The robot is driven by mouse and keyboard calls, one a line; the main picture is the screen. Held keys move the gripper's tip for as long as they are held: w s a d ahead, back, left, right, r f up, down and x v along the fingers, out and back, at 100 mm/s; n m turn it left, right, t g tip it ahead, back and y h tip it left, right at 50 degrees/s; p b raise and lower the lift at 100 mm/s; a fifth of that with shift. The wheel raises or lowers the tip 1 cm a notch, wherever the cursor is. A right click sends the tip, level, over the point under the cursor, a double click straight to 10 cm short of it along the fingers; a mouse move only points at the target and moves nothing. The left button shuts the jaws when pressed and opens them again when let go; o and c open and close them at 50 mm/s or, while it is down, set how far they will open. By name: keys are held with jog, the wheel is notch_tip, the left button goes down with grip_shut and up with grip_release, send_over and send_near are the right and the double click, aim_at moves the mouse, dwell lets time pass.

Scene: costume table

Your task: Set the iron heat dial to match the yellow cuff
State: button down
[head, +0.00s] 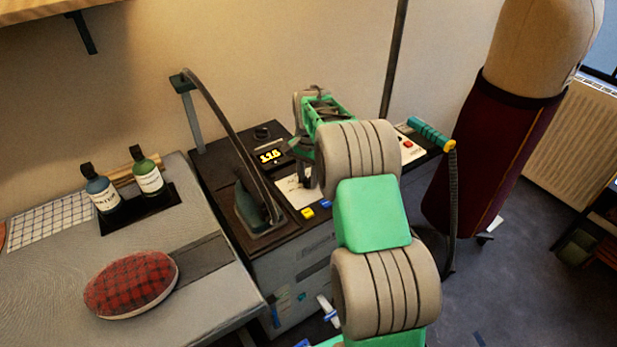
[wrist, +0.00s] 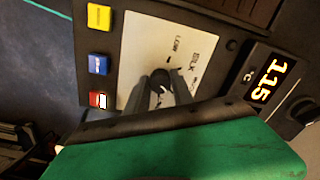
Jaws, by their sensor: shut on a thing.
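The iron heat dial (wrist: 160,79) is a small dark knob on a pale plate (wrist: 140,55) marked LOW and SILK; another word is partly hidden. My gripper (wrist: 163,91) is shut on the dial, a finger on either side. In the head view my gripper (head: 305,186) reaches down to the plate (head: 289,192), and the dial is hidden. The lit display (wrist: 266,80) reads 115 °C; it also shows in the head view (head: 270,156). A yellow square (wrist: 99,17) sits beside the plate. A yellow ring (head: 451,144) is on the hose end. I cannot tell which is the cuff.
Blue (wrist: 98,64) and red (wrist: 98,99) squares line up with the yellow one. The iron (head: 257,212) stands left of the plate. A teal handle (head: 431,132) lies at the right. A plaid pincushion (head: 131,284) and two bottles (head: 148,172) are on the left table.

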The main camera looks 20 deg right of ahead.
aim_at(308, 179)
jog(key=shift+w+r+m, duration=0.1)
jog(key=shift+w+m, duration=0.05)
jog(key=shift+m, duration=0.25)
jog(key=c, duration=1.1)
grip_release()
notch_tip(308, 179, up, 8)
jog(key=shift+f+b, duration=0.15)
jog(key=shift+b, duration=0.3)
